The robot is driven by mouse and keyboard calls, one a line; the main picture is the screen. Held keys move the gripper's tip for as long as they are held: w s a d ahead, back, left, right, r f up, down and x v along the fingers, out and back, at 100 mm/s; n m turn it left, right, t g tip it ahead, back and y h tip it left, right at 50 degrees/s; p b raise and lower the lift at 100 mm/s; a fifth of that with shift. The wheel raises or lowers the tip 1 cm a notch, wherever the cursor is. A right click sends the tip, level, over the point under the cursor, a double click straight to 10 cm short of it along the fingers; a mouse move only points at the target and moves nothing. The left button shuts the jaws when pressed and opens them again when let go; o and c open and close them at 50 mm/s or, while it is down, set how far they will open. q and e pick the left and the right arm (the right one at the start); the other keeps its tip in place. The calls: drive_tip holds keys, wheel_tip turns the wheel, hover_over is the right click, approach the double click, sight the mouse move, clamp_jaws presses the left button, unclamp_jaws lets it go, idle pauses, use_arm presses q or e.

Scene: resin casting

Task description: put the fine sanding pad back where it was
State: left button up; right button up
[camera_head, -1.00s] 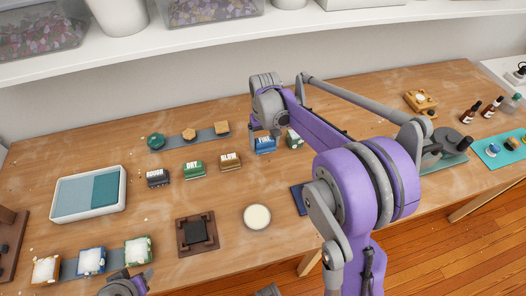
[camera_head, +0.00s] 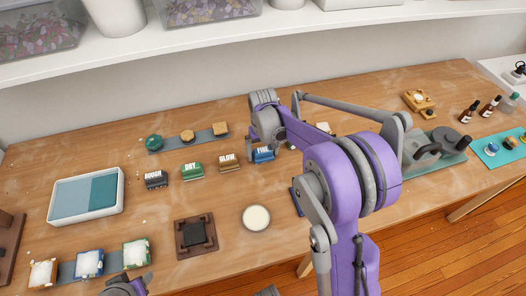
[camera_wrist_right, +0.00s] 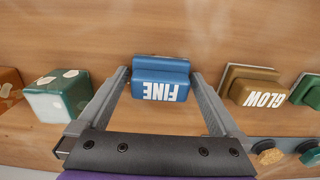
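The fine sanding pad (camera_head: 263,155) is a blue block marked FINE. It is in line with the GLOW, DRY and ROUGH pads, at the right end of their row. My right gripper (camera_head: 265,143) is over it from above. In the right wrist view the fine pad (camera_wrist_right: 160,80) sits between the two fingertips (camera_wrist_right: 160,72), which appear to press its sides. It looks at or very near table height. My left gripper (camera_head: 128,287) shows only partly at the bottom edge, and its fingers are not clear.
The GLOW pad (camera_head: 229,163) is close to the left of the fine pad, with DRY (camera_head: 192,172) and ROUGH (camera_head: 156,181) beyond. A green and white block (camera_wrist_right: 58,97) stands on the other side. A round pale dish (camera_head: 256,218) lies in front.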

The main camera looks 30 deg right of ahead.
sight(263, 149)
drive_tip(key=shift+r, duration=0.1)
wheel_tip(263, 149, up, 11)
drive_tip(key=p, duration=0.1)
drive_tip(key=s+a+f+n+t, duration=0.1)
drive_tip(key=s+a, duration=0.2)
drive_tip(key=s, duration=0.4)
drive_tip(key=s+a+f+t, duration=0.1)
drive_tip(key=s+a+t, duration=0.1)
drive_tip(key=s, duration=0.5)
drive_tip(key=s+a+f+n+t, duration=0.1)
drive_tip(key=s+a+t, duration=0.1)
drive_tip(key=s+a, duration=0.3)
drive_tip(key=shift+s+f+n, duration=0.1)
drive_tip(key=shift+s+n, duration=0.2)
drive_tip(key=shift+s, duration=0.85)
drive_tip(key=shift+s+a+f, duration=0.2)
drive_tip(key=shift+s+f, duration=0.05)
drive_tip(key=shift+f, duration=0.05)
